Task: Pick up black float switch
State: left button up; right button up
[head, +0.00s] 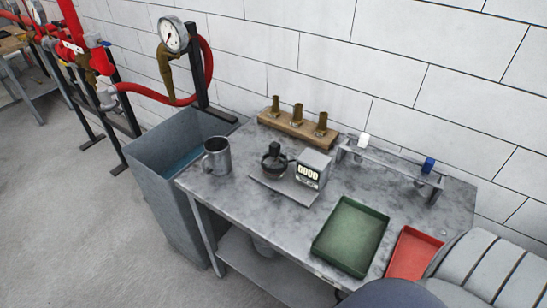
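A dark, rounded object with a narrower top, which looks like the black float switch (274,158), sits on the plate of a small scale (308,176) on the grey metal table. It stands just left of the scale's display, which reads 0000. Its fine shape is too small to make out. Neither of my grippers shows in the head view.
A metal mug (217,157) stands left of the scale, and a wooden block (297,130) with brass nozzles behind it. A rack (390,166) holds white and blue pieces. Green (350,236) and red (412,255) trays lie in front. A water tank (165,180) adjoins the table.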

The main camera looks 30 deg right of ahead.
aim_at(275, 149)
jog(key=z, duration=1.3)
jog(key=j+z, duration=0.25)
